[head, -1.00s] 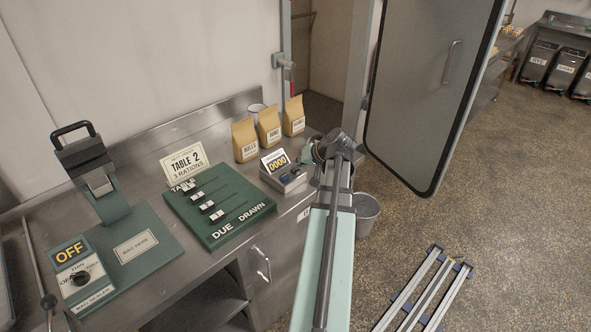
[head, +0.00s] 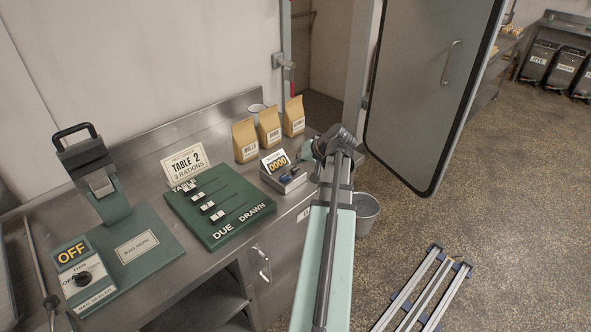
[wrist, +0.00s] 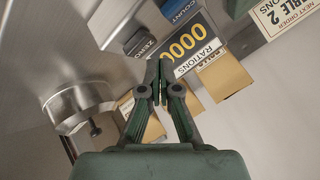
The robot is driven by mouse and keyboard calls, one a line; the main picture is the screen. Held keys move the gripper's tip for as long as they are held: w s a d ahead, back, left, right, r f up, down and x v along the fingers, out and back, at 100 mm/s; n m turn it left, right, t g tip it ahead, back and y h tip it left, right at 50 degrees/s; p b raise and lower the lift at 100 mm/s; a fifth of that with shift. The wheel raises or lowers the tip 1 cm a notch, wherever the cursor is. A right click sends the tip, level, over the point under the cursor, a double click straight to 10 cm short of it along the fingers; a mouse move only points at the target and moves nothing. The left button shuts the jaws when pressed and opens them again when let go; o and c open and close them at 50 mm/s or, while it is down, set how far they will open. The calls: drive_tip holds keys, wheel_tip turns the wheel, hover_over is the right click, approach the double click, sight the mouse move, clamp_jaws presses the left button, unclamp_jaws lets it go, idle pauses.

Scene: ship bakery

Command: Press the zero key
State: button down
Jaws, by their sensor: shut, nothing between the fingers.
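The zero key (wrist: 140,43) is a dark grey block labelled ZERO in the wrist view. It sits beside a blue COUNT key (wrist: 172,12) on the rations counter, whose display (wrist: 181,46) reads 0000. In the head view the counter (head: 284,176) stands near the counter top's right end, its display (head: 275,162) tilted up. My gripper (wrist: 158,64) is shut and empty. In the wrist picture its tips appear just below and right of the zero key; contact is not visible. In the head view my arm partly hides the gripper.
Paper bags (head: 269,131) stand behind the counter. A green slider board (head: 219,206) and a bag sealer (head: 104,240) reading OFF lie to its left. A bucket (head: 366,213) stands beyond the bench edge.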

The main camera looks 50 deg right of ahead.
sight(297, 170)
drive_tip(key=shift+r+p, duration=1.35)
drive_tip(key=shift+r, duration=1.2)
